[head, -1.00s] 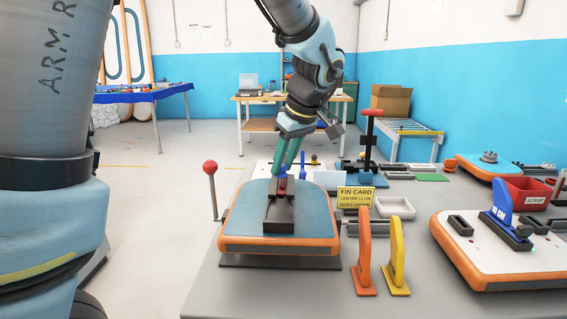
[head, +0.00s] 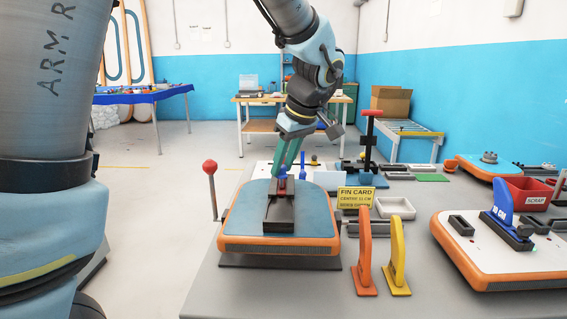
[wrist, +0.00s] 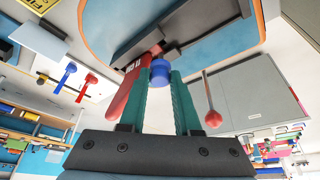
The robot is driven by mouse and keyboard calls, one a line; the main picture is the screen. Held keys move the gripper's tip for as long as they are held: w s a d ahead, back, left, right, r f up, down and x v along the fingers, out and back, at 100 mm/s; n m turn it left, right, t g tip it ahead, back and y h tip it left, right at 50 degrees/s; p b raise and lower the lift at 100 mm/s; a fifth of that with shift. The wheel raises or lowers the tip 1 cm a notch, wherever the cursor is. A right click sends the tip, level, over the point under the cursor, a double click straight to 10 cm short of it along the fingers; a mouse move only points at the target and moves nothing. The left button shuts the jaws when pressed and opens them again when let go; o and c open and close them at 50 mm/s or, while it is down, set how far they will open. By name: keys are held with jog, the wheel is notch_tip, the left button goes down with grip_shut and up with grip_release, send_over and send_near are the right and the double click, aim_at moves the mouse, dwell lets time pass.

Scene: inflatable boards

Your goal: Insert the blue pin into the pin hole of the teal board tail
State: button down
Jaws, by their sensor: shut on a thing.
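The teal board (head: 245,205), with an orange rim, lies on a low stand at the table's near left. A dark slotted box (head: 279,215) sits on its tail. My gripper (head: 286,168) points down over the far end of this box. In the wrist view its two teal fingers (wrist: 161,82) are shut on the blue pin (wrist: 160,71), whose round blue head shows between the tips. The pin's lower end and the pin hole are hidden, so I cannot tell whether the pin is in the hole. A red lettered strip (wrist: 128,92) shows beside the left finger.
A red-knobbed lever (head: 211,182) stands left of the board. Orange (head: 365,255) and yellow (head: 397,260) fins stand to its right, near the yellow fin card (head: 356,198). A white board (head: 495,245) with a blue fin lies at the right.

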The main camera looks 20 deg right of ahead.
aim_at(285, 172)
jog(key=shift+f+b, duration=1.5)
jog(key=shift+f, duration=0.35)
jog(key=c, duration=0.5)
grip_release()
jog(key=shift+c, duration=0.2)
jog(key=shift+r, duration=0.1)
jog(key=b+v, duration=0.1)
jog(key=v, duration=0.9)
jog(key=shift+r, duration=0.35)
jog(key=shift+s, duration=0.25)
